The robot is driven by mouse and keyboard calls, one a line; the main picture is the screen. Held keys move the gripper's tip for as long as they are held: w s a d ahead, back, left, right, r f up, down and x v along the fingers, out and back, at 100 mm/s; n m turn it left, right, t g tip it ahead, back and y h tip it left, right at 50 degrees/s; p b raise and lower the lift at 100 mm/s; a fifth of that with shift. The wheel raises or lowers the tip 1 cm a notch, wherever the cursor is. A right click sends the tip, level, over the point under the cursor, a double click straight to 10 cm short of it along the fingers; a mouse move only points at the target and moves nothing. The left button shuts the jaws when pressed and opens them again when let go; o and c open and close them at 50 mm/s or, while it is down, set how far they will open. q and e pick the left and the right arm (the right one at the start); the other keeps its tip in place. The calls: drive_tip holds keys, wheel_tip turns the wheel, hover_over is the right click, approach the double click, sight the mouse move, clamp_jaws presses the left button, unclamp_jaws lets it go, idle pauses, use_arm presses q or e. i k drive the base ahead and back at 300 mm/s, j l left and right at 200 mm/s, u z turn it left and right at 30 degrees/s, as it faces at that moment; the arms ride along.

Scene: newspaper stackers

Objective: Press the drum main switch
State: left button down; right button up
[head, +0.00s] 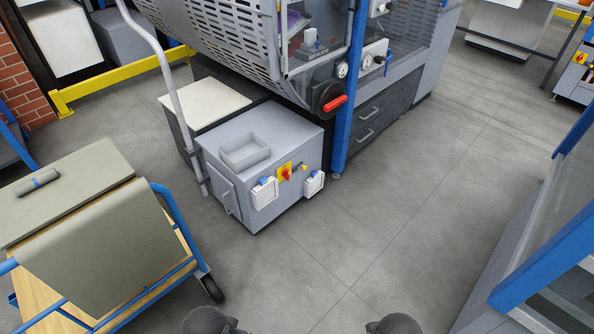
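A red rotary switch on a yellow plate (285,173) sits on the front of a low grey cabinet (270,130). White boxes with blue covers flank it, one to its left (264,193) and one to its right (314,184). A red lever handle (336,103) on a black round hub sits on the machine above and to the right of the cabinet. No label is readable, so I cannot tell which control is named the drum main switch. Neither of my grippers shows; only dark rounded parts of my arms appear at the bottom edge.
A blue-framed cart (190,245) with a large grey-green load stands at the left. A blue post (350,90) stands right of the cabinet. A blue-edged machine (545,250) fills the right side. The grey floor (400,200) between is clear.

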sight(285, 173)
drive_tip(key=i+l+z, duration=0.1)
drive_tip(key=i, duration=0.4)
drive_tip(key=i+l, duration=0.2)
drive_tip(key=i, duration=0.35)
drive_tip(key=l+z, duration=0.05)
